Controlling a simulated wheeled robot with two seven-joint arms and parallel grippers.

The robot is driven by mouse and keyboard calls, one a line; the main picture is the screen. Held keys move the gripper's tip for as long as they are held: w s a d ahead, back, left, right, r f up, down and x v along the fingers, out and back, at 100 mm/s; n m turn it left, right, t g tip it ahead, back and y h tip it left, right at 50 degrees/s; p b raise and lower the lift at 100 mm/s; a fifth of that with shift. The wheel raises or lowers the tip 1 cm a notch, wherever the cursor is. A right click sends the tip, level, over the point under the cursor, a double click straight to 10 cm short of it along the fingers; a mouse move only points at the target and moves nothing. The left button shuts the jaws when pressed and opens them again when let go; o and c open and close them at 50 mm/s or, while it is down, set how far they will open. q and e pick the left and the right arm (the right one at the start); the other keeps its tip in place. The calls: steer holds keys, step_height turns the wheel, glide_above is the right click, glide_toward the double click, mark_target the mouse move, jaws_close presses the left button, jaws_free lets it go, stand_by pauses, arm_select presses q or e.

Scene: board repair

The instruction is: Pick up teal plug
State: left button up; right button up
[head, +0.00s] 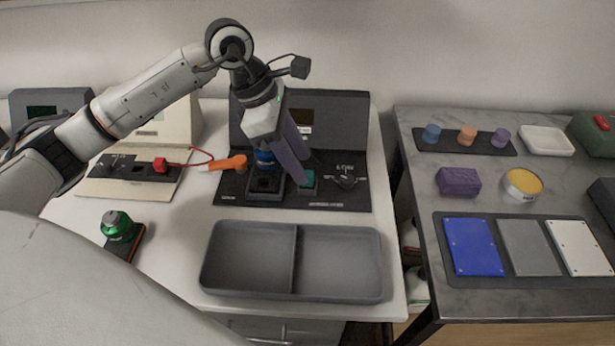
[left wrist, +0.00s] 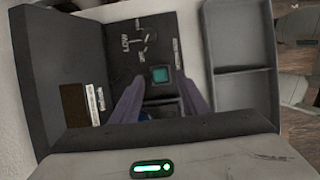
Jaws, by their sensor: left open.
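The teal plug (head: 307,181) sits in a dark square socket on the dark board (head: 350,195) with a dial, at the back of the white table. It also shows as a teal square in the left wrist view (left wrist: 160,75). My left gripper (head: 304,178) reaches down over the board, its purple fingers close to the plug. In the left wrist view the two fingers (left wrist: 159,82) are apart, one on each side of the plug. The gripper is open and empty. The fingers hide part of the board in the head view. My right gripper is out of view.
A blue-topped part (head: 264,158) stands just left of the fingers, with an orange part (head: 230,163) beyond it. An upright dark panel (head: 340,110) rises behind. A grey two-compartment tray (head: 296,262) lies in front, empty. A green knob (head: 117,225) stands at left.

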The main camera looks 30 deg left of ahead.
arm_select(q)
steer(key=shift+x, duration=1.45)
jaws_close()
step_height(320, 180, up, 10)
